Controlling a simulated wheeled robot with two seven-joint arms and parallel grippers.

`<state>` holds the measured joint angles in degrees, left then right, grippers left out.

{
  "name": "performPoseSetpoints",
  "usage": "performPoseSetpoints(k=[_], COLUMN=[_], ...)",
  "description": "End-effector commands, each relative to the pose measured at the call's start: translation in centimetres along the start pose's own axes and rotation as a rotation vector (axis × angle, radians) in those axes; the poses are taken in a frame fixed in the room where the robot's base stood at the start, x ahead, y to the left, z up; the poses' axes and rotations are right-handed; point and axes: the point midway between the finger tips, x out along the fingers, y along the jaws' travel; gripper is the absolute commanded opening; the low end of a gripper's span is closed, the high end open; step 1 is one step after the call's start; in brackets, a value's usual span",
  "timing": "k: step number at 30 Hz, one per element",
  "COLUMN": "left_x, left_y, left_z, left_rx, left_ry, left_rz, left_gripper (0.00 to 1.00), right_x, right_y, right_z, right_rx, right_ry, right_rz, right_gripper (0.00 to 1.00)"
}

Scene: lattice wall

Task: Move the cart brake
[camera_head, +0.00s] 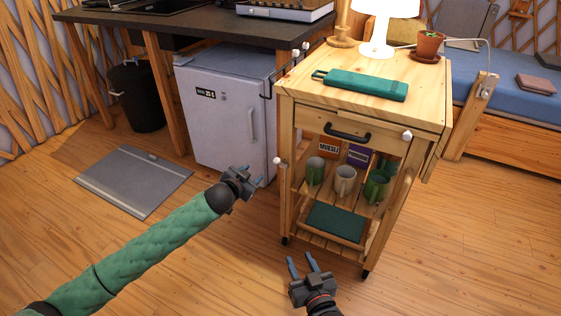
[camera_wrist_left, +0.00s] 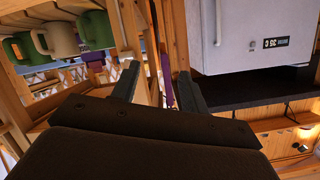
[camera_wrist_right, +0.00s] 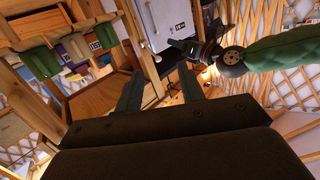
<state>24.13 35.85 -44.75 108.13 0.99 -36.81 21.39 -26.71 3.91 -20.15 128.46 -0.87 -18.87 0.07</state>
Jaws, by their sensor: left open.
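The wooden cart (camera_head: 435,105) stands at the centre right on dark casters (camera_head: 366,273). A white knob (camera_head: 278,161) sits on its left front post and another white knob (camera_head: 407,135) is at the right end of the drawer front. I cannot tell which part is the brake. My left gripper (camera_head: 254,178) is open and empty, just left of the cart's left post, in front of the fridge. My right gripper (camera_head: 300,261) is open and empty, low in front of the cart. The left wrist view shows the cart's posts beyond the left fingers (camera_wrist_left: 157,86).
The cart holds several mugs (camera_head: 345,180), a teal case (camera_head: 360,84), a lamp (camera_head: 376,50) and a potted plant (camera_head: 429,45). A white fridge (camera_head: 225,110) stands behind left under a dark counter. The front floor is clear.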

Motion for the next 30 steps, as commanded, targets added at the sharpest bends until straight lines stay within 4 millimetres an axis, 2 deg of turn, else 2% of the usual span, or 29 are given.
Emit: performPoseSetpoints(k=[5,12,15,20,23,30], left_x=[1.0,0.2,-0.3,-0.1,0.5,3.4], left_y=[1.4,2.6,3.0,3.1,3.3,3.8], left_z=[-0.6,-3.9,-4.8,-5.2,-5.5,-6.8], left_rx=[-0.108,-0.255,-0.302,-0.352,-0.354,-0.353], left_ry=[0.144,0.335,0.377,0.385,0.385,0.385], left_rz=[0.080,0.198,0.234,0.252,0.252,0.252], left_gripper=[0.45,0.45,0.45,0.45,0.45,0.45], right_x=[-0.5,-2.8,-3.6,-3.9,-4.2,-5.7], right_y=[-0.3,-0.3,-0.3,-0.3,-0.4,-0.6], right_z=[-4.1,-9.2,-10.4,-10.9,-11.6,-14.9], right_rx=[-0.007,-0.013,-0.013,-0.014,-0.016,-0.027], right_ry=[0.263,0.571,0.644,0.674,0.698,0.817], right_rz=[-0.003,-0.004,-0.004,-0.005,-0.006,-0.011], right_gripper=[0.39,0.39,0.39,0.39,0.39,0.39])
